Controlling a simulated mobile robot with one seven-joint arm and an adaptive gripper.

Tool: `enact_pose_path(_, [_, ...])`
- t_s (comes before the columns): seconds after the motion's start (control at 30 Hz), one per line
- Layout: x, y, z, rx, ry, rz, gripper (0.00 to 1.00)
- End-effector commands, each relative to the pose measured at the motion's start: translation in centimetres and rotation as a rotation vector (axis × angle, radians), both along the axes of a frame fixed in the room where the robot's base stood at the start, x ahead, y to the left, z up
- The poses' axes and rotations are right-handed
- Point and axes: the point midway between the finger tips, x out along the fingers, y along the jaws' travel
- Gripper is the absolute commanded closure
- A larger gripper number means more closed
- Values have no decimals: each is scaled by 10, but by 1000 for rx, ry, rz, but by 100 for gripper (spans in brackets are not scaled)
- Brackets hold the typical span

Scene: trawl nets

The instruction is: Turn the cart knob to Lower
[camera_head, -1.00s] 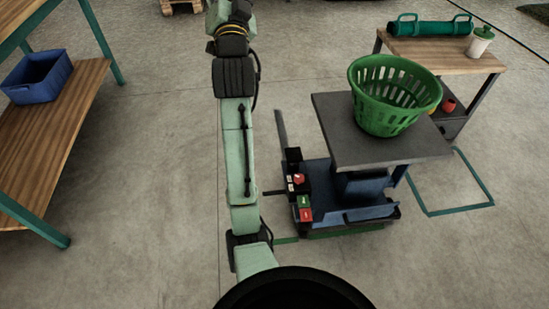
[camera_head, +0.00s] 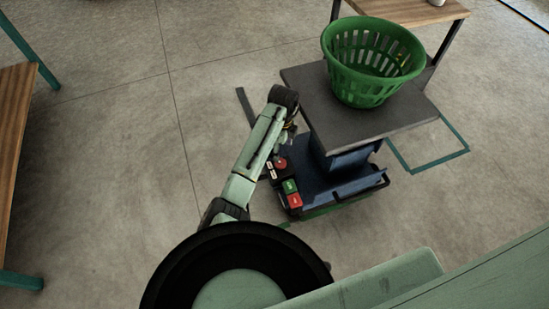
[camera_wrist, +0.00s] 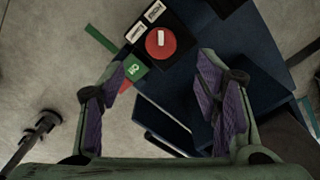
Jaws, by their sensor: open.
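The cart knob (camera_head: 281,163) is a red disc on a black control box on the cart (camera_head: 341,187). In the wrist view the red knob (camera_wrist: 153,47) carries a short white bar, running up and down the picture. Two small white labels, (camera_wrist: 135,32) and (camera_wrist: 154,11), sit to its left and above it; their text is too small to read. My gripper (camera_wrist: 161,85) is open and empty, its purple-padded fingers apart. The knob shows beyond the fingertips, between their lines, with no finger touching it visibly. In the head view my arm partly hides the gripper.
The cart's grey top (camera_head: 393,122) bears a green basket (camera_head: 372,62) and overhangs close to my arm. A green plate (camera_head: 289,186) and a red plate (camera_head: 295,200) lie beside the knob. A wooden bench (camera_head: 14,130) stands left, with clear floor between.

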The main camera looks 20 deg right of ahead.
Motion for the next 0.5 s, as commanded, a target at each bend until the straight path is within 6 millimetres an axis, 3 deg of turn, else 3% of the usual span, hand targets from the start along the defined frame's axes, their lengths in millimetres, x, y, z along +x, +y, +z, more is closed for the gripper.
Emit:
enact_pose_path(0.3, [0, 1, -61, 0, 0, 4, 42])
enact_pose_path(0.5, [1, 1, -86, -2, -2, 5, 42])
